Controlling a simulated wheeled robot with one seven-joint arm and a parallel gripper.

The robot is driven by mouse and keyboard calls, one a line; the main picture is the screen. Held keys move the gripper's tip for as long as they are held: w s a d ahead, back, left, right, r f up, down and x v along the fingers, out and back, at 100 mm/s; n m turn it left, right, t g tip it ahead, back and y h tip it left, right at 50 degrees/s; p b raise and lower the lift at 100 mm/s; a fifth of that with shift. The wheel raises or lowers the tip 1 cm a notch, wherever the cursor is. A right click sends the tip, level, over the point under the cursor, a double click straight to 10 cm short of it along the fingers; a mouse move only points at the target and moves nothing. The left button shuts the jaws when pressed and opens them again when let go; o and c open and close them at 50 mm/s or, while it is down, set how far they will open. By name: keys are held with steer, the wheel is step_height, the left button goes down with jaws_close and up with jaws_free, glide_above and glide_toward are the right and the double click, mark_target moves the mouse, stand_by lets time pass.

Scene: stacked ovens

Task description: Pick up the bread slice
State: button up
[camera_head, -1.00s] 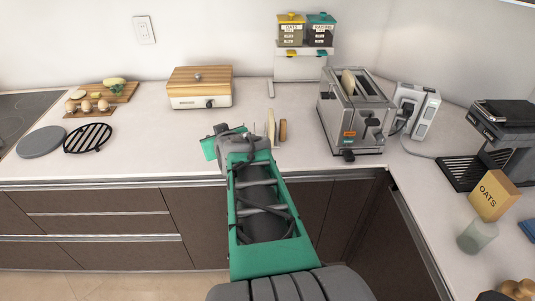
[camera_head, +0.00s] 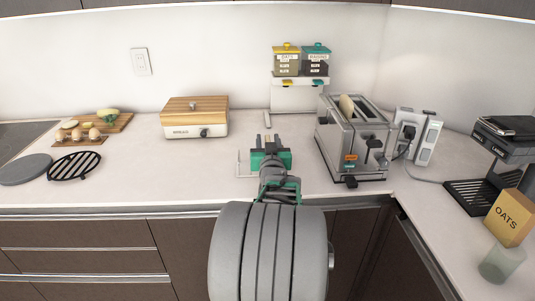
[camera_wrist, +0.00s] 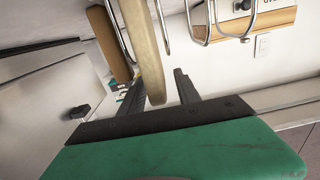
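A pale bread slice (camera_wrist: 148,45) stands on edge in a wire rack (camera_wrist: 247,20), seen close up in the wrist view. My gripper (camera_wrist: 158,78) is open, with one dark finger on each side of the slice's near end. A gap shows between the slice and the right finger; contact on the left cannot be told. A second, browner slice (camera_wrist: 110,45) stands further left, outside the fingers. In the head view my gripper (camera_head: 267,140) is over the counter left of the toaster and hides most of the rack and its slices.
A wood-topped appliance (camera_head: 194,120) stands behind and left of my gripper. A dispenser stand (camera_head: 300,80) is behind it. The toaster is close on the right. Counter (camera_head: 150,175) to the left is clear up to the black grill plate (camera_head: 75,166).

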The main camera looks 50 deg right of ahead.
steer(key=shift+c, duration=0.2)
jaws_close()
stand_by(0.3)
